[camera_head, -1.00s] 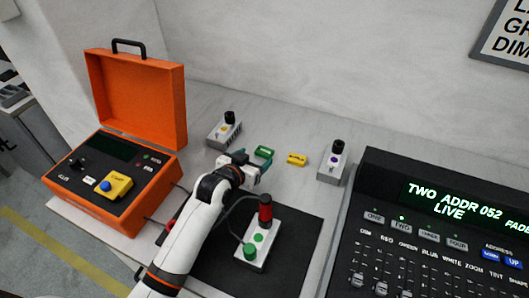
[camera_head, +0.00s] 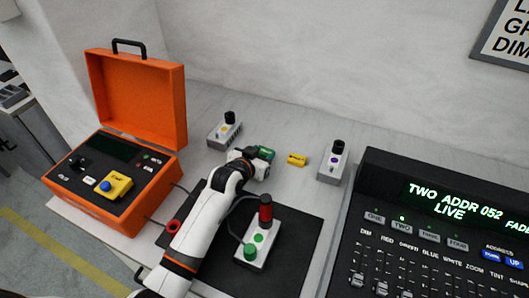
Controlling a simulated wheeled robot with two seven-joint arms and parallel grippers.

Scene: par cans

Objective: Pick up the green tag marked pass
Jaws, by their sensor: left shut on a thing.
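The green tag (camera_head: 267,152) is on the grey table behind the black mat, at the tip of my left arm. My left gripper (camera_head: 261,157) is shut on the green tag and hides its near part. I cannot tell whether the tag is off the table, and its marking is too small to read. A yellow tag (camera_head: 297,160) lies just to the right, apart from the gripper. My right gripper is not in view.
Two grey boxes with black knobs stand left (camera_head: 225,132) and right (camera_head: 333,163) of the tags. A grey box with a red-topped post (camera_head: 258,247) stands beside my forearm on the black mat (camera_head: 300,230). An open orange case (camera_head: 140,95) is left, a lighting console (camera_head: 440,235) right.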

